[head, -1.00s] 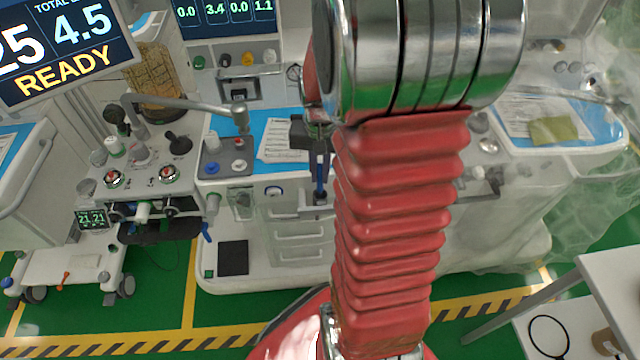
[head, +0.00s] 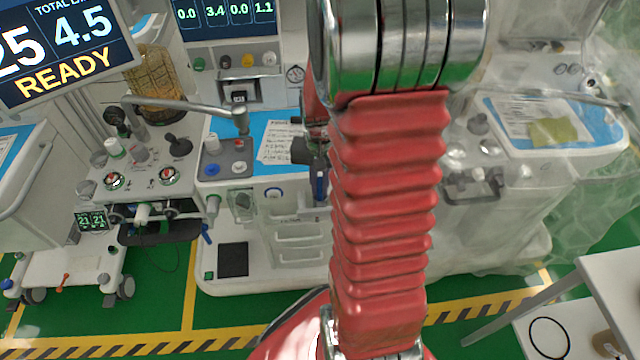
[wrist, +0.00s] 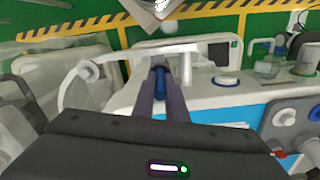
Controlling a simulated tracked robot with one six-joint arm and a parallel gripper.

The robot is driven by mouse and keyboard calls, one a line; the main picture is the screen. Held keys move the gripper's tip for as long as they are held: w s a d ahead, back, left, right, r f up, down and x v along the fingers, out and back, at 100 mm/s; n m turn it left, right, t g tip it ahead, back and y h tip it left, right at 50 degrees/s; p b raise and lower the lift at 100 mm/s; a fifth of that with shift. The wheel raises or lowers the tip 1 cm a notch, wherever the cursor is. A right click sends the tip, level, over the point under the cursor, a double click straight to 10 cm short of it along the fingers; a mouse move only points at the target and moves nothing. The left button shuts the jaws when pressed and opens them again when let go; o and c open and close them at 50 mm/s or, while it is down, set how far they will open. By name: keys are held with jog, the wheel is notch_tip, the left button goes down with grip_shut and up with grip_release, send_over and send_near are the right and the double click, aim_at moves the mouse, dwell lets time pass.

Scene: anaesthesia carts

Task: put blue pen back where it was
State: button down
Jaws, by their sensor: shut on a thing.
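The blue pen (head: 320,186) hangs about upright below my gripper (head: 317,158), in front of the cart's blue-topped work surface (head: 252,128). In the wrist view the pen (wrist: 160,82) shows between the two dark fingers of my gripper (wrist: 161,76), which is shut on it. My red-sleeved arm hides part of the gripper and the surface to its right. A written paper sheet (head: 277,142) lies on the blue surface, left of the gripper. I cannot tell whether the pen touches the cart front.
A grey tray with knobs (head: 226,160) is left of the paper. A jointed metal arm (head: 195,106) reaches over it. A white rail (wrist: 150,48) curves close around the fingers in the wrist view. A second cart (head: 560,150) under clear plastic is at the right. The green floor in front is open.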

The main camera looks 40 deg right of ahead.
jog(key=c, duration=1.8)
grip_release()
jog(key=shift+f, duration=0.1)
jog(key=shift+o, duration=0.2)
notch_tip(320, 180, up, 12)
jog(key=shift+r, duration=0.15)
jog(key=s+a+r+n+t, duration=0.2)
jog(key=a+r+n, duration=0.3)
jog(key=a, duration=0.5)
jog(key=s+a+r+n+t, duration=0.3)
jog(key=s+a+r+n, duration=0.1)
jog(key=a, duration=0.7)
jog(key=shift+s+a+r+n+t, duration=0.3)
jog(key=shift+s+r+n, duration=0.1)
jog(key=shift+s+r, duration=0.4)
